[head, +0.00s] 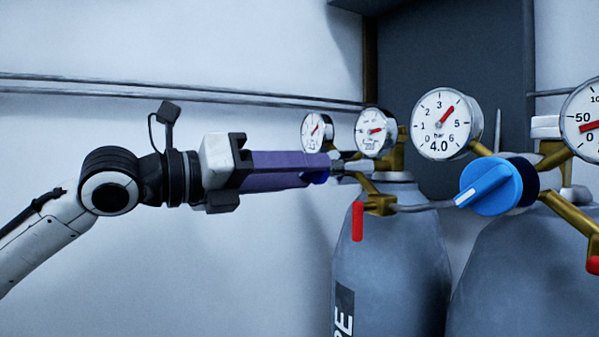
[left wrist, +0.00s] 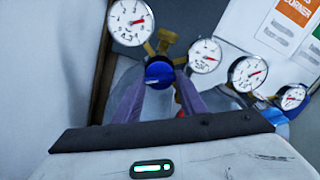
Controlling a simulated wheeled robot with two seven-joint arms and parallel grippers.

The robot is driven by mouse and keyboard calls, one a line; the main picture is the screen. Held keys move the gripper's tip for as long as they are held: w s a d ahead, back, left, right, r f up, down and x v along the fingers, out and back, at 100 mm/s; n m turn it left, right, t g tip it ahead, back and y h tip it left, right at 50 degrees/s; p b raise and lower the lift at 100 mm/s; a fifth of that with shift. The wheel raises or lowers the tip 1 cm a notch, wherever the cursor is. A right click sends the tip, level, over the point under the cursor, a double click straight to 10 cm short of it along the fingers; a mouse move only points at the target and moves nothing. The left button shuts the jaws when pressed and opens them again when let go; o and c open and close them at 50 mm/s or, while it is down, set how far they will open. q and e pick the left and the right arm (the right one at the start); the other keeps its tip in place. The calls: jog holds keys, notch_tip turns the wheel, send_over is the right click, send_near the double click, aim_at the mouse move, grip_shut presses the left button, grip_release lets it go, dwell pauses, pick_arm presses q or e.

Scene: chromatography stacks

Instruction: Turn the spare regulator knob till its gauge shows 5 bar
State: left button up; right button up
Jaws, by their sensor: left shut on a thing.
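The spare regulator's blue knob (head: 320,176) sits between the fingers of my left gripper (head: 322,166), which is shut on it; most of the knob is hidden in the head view. The knob's face (left wrist: 158,75) shows between the purple fingers in the left wrist view. Its small white gauge (head: 312,131) stands just above the gripper, seen at a steep angle. That gauge shows larger in the left wrist view (left wrist: 132,24), its red needle pointing right and slightly up; the exact value is too small to read. My right gripper is not in view.
A second gauge (head: 374,132) is on the same cylinder (head: 390,260). To the right, a neighbouring regulator has a gauge marked 4.0 (head: 440,124) and a blue knob (head: 489,187). A red lever (head: 358,221) hangs below my gripper. The wall side at left is clear.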

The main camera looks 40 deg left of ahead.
pick_arm(q)
jog(key=o, duration=1.1)
jog(key=shift+f, duration=0.1)
jog(key=shift+c, duration=0.2)
jog(key=shift+s+a+b, duration=0.1)
jog(key=shift+s+b, duration=0.1)
jog(key=shift+b, duration=0.15)
jog(key=b+v, duration=0.1)
jog(key=b, duration=0.1)
jog(key=b+v, duration=0.1)
jog(key=b, duration=0.1)
jog(key=shift+s+f, duration=0.25)
jog(key=shift+f, duration=0.05)
jog(key=b, duration=0.4)
send_near(315, 176)
jog(key=v, duration=0.3)
jog(key=shift+r, duration=0.3)
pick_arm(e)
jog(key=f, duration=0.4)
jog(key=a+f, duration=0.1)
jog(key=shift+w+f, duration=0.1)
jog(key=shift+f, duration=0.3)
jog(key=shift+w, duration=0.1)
